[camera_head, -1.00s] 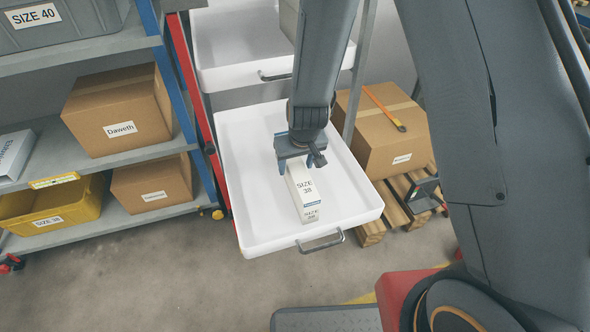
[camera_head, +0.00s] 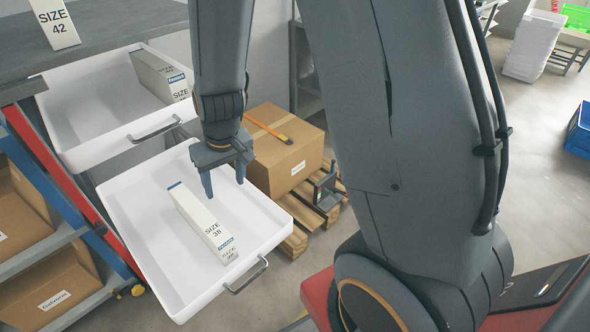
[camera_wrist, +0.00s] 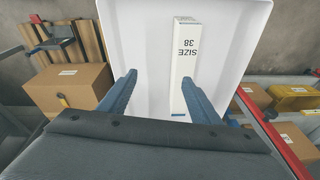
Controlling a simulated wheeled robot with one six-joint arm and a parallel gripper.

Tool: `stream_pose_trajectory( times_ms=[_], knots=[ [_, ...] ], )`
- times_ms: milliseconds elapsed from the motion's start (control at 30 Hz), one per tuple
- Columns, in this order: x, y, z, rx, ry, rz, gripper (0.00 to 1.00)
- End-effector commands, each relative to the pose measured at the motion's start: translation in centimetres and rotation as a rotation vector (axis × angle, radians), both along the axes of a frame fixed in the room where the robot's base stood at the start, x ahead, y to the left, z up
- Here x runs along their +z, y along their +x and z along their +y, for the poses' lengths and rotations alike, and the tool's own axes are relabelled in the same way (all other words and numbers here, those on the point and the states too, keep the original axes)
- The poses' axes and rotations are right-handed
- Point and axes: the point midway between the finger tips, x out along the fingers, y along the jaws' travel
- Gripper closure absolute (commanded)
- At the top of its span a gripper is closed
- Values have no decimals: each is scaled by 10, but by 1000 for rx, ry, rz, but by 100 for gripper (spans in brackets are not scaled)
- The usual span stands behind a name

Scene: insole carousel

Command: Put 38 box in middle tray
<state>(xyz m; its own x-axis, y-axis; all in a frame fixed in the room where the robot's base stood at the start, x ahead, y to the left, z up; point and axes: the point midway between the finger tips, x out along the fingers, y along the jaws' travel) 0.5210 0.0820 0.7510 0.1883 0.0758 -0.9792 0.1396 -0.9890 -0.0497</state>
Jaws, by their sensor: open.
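The white box labelled SIZE 38 (camera_head: 203,222) lies in the lower pulled-out white tray (camera_head: 277,217), near its middle. It also shows in the wrist view (camera_wrist: 185,60), lying lengthwise in the tray (camera_wrist: 125,35). My gripper (camera_head: 224,187) is open and empty, above the tray's right side and apart from the box. In the wrist view the two blue-grey fingers (camera_wrist: 160,95) are spread, with the box's near end close to the right one.
An upper tray (camera_head: 100,140) holds another size box (camera_head: 160,77). A SIZE 42 box (camera_head: 55,25) stands on the grey top shelf. A cardboard carton (camera_head: 285,155) sits on a pallet right of the lower tray. Shelves with cartons (camera_head: 55,285) stand at left.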

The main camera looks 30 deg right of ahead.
Motion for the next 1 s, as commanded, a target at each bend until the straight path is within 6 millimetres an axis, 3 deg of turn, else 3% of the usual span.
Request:
stream_pose_trajectory(
  times_ms=[33,200,400,600,867,1000],
  knots=[
    [19,-12,-20,-37,1,15,42],
    [64,-67,-73,-144,-10,95,42],
    [95,-125,-114,-246,-36,168,42],
    [105,-149,-128,-286,-50,201,42],
    [105,-150,-128,-286,-51,202,42],
    [113,-151,-118,-255,-52,202,42]
  ],
)
